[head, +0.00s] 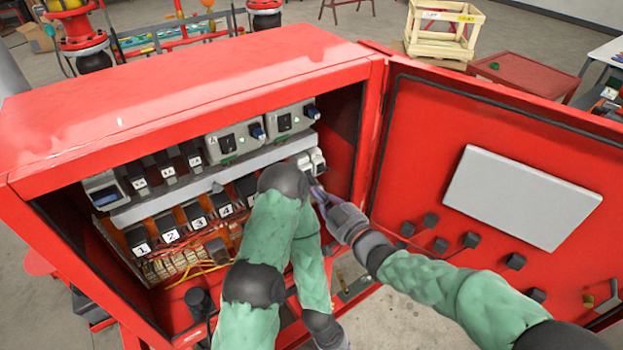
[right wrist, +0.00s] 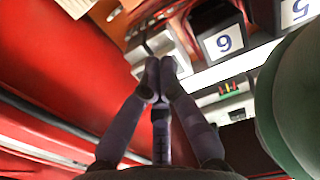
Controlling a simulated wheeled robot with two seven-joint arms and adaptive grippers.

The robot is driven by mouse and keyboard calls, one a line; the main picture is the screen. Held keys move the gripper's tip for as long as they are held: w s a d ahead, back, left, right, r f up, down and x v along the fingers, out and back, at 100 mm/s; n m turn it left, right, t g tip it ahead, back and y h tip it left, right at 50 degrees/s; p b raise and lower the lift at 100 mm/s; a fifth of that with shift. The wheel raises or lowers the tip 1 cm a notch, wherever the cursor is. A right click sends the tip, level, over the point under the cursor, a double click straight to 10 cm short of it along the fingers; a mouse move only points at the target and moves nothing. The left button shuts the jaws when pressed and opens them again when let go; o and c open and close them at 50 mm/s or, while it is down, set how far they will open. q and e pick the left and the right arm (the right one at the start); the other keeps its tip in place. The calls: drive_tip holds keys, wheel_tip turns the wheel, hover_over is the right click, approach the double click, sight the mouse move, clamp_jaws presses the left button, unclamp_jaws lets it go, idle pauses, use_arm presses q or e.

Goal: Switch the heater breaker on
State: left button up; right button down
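Numbered black breakers stand in a row in the open red cabinet; breaker 3 (head: 196,217) shows in the head view. Breaker 6 (right wrist: 222,42) shows in the right wrist view. No readable label marks one as the heater breaker. White modules (head: 317,158) sit at the row's right end; one also shows in the right wrist view (right wrist: 150,47). My right gripper (head: 315,186) is inside the cabinet, fingertips together (right wrist: 160,66) in front of a white module beside breaker 6. Contact cannot be told.
The cabinet (head: 190,80) has a frame around the opening. Its door (head: 420,150) stands open to the right. An upper row holds smaller breakers and grey units with blue knobs (head: 284,122). A grey rail (head: 215,178) separates the rows. Wiring (head: 190,258) lies below.

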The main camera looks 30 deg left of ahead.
drive_tip(key=shift+d+r, duration=0.1)
drive_tip(key=shift+r, duration=1)
drive_tip(key=shift+s, duration=0.1)
drive_tip(key=shift+f, duration=0.1)
drive_tip(key=v, duration=0.6)
drive_tip(key=shift+d+f, duration=0.3)
drive_tip(key=shift+f, duration=0.05)
